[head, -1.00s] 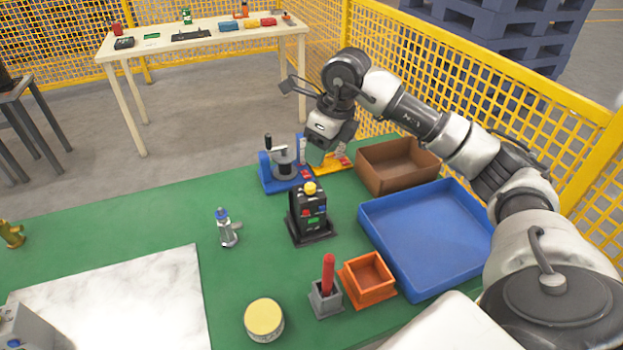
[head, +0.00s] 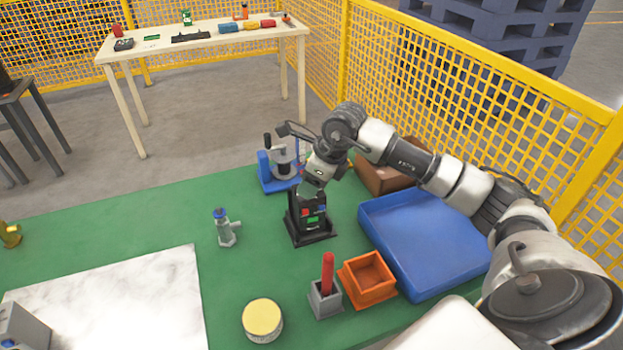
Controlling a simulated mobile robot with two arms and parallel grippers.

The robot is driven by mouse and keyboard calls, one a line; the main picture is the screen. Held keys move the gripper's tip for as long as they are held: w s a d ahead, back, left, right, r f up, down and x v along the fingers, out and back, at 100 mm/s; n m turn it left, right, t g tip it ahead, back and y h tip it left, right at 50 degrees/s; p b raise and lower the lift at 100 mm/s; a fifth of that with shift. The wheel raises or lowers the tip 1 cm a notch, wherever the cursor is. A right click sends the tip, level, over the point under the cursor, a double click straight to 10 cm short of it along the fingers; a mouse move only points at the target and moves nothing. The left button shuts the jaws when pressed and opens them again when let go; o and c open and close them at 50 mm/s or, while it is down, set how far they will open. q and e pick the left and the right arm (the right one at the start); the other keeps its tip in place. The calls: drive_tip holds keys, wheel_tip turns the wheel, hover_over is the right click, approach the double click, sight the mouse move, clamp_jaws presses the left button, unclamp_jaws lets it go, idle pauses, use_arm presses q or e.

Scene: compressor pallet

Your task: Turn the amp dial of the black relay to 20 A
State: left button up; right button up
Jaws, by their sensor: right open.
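The black relay (head: 309,222) stands upright on its black base on the green table, with a red button, a blue button and a green display on its front. The yellow dial on its top is hidden behind my right gripper (head: 314,190). My right gripper points down at the top of the relay and is open; whether its fingers touch the dial cannot be made out. My left gripper is not in view.
A blue tray (head: 425,285) and a brown box (head: 375,181) lie to the right. A blue press (head: 266,172) stands behind the relay. An orange box (head: 368,295), a red-handled tool in a grey holder (head: 326,300) and a yellow-lidded tin (head: 262,318) are in front. A valve (head: 225,232) stands left.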

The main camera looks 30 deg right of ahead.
drive_tip(key=shift+f, duration=0.15)
drive_tip(key=c, duration=0.9)
drive_tip(key=shift+f+b, duration=0.1)
drive_tip(key=shift+b, duration=0.4)
drive_tip(key=shift+c, duration=0.2)
drive_tip(key=shift+m, duration=0.3)
drive_tip(key=o, duration=0.9)
drive_tip(key=shift+o, duration=0.2)
drive_tip(key=shift+r, duration=0.25)
